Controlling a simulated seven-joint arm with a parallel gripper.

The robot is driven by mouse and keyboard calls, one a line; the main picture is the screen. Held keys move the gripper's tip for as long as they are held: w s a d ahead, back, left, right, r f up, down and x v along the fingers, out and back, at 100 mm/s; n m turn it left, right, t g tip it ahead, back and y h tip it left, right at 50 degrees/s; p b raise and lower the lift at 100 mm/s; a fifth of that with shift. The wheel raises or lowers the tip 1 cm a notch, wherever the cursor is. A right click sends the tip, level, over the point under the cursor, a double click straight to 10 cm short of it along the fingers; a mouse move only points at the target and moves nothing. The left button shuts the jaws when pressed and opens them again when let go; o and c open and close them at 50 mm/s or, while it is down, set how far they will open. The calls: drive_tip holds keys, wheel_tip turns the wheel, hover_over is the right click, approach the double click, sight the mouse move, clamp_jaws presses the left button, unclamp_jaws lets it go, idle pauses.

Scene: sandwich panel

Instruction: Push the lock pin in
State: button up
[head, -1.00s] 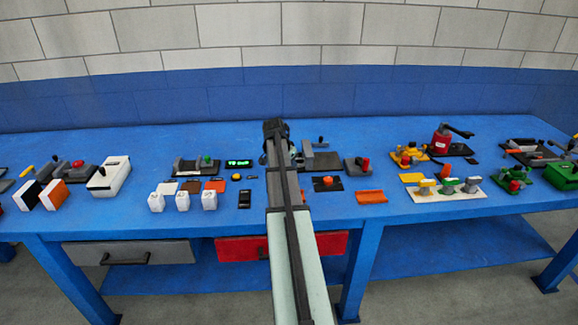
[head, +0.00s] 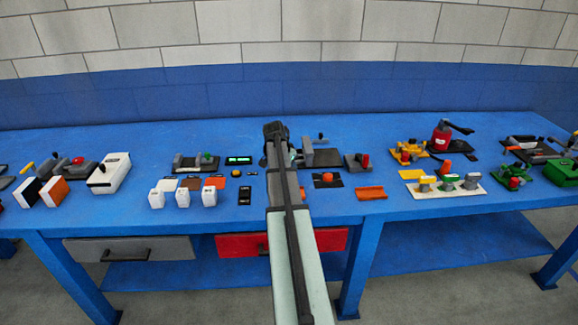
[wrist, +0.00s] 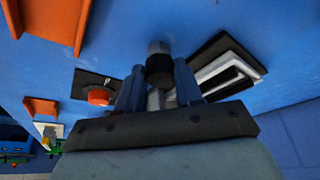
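My gripper (wrist: 160,88) shows in the wrist view with its two blue-grey fingers apart. I cannot tell for sure whether this is the lock pin. A pale block shows low between the fingers, partly hidden. In the head view my gripper (head: 277,134) is at the middle of the bench, beside a dark plate with a grey block (head: 318,158). My arm hides what lies under the gripper there.
A red button on a black plate (wrist: 99,96) is left of the fingers, and a black plate with a white frame (wrist: 224,68) is right. The blue bench (head: 240,215) holds several fixtures on both sides.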

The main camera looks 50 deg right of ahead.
drive_tip(key=o, duration=0.4)
drive_tip(key=v, duration=1.3)
drive_tip(key=shift+a+r, duration=0.15)
drive_tip(key=shift+r, duration=0.15)
